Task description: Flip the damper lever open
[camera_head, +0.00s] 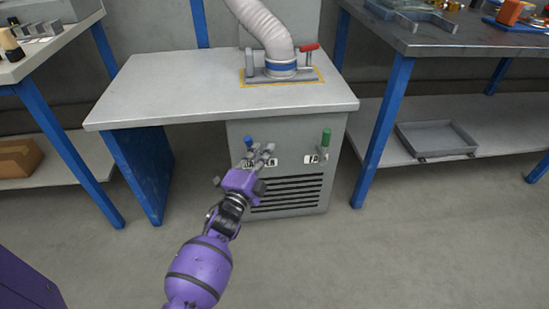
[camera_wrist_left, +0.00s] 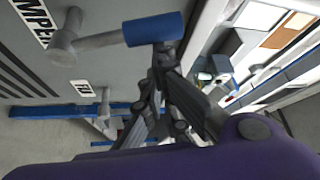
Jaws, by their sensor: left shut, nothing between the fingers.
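The damper lever is a grey arm with a blue handle (camera_head: 248,141) on the front of the grey cabinet, above a label partly hidden by my gripper. In the left wrist view the blue handle (camera_wrist_left: 155,28) sits at the end of its grey arm, beside a label ending in "MPER". My left gripper (camera_head: 264,154) is in front of the cabinet, just right of and below the blue handle. In the wrist view its fingers (camera_wrist_left: 165,62) are shut and empty, their tips right by the handle. I cannot tell whether they touch. My right gripper is not in view.
A green-handled lever (camera_head: 325,138) stands right of the damper lever, by the "FAN" label (camera_head: 315,159). Above, a white hose (camera_head: 262,25) meets a collar with a red-handled lever (camera_head: 308,48) on the tabletop (camera_head: 150,85). A blue-legged bench (camera_head: 440,40) stands at the right; floor in front is clear.

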